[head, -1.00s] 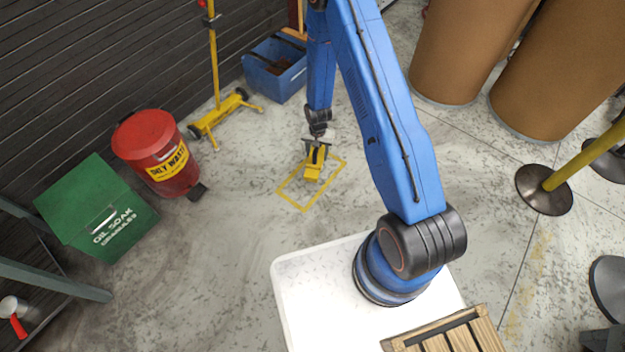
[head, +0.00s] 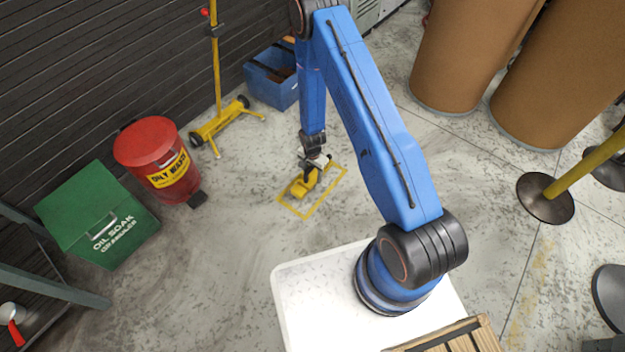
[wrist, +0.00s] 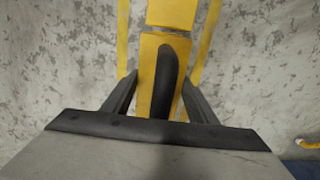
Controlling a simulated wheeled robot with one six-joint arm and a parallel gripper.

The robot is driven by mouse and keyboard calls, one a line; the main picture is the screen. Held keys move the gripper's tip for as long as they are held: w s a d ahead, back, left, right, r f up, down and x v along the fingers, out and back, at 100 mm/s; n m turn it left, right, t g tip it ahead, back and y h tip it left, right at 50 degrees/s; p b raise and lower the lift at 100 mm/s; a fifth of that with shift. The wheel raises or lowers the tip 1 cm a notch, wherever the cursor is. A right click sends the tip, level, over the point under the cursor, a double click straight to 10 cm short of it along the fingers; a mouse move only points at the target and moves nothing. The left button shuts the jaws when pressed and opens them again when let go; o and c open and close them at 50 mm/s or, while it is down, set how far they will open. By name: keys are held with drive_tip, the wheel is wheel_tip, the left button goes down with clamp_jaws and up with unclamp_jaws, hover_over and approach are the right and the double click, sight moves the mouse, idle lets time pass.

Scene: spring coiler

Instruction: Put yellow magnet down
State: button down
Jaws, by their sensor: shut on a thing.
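The yellow magnet (head: 301,188) is in my gripper (head: 311,172), low over the floor inside or just above a yellow outlined rectangle (head: 306,216). Whether the magnet touches the floor I cannot tell. In the wrist view the magnet (wrist: 150,75) is a yellow block with a dark handle, and the two fingers of my gripper (wrist: 156,98) are on either side of that handle. The yellow floor lines run past both sides of the magnet there. The magnet's underside is hidden.
A red oily waste can (head: 158,160) and a green oil-soak box (head: 97,213) stand at left. A yellow wheeled stand (head: 227,124) and a blue bin (head: 271,88) are behind. Brown drums (head: 468,55) stand at right. The floor around the rectangle is clear.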

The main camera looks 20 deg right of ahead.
sight(313, 179)
drive_tip(key=shift+f, duration=2.2)
drive_tip(key=c, duration=0.7)
unclamp_jaws()
drive_tip(key=shift+f, duration=0.15)
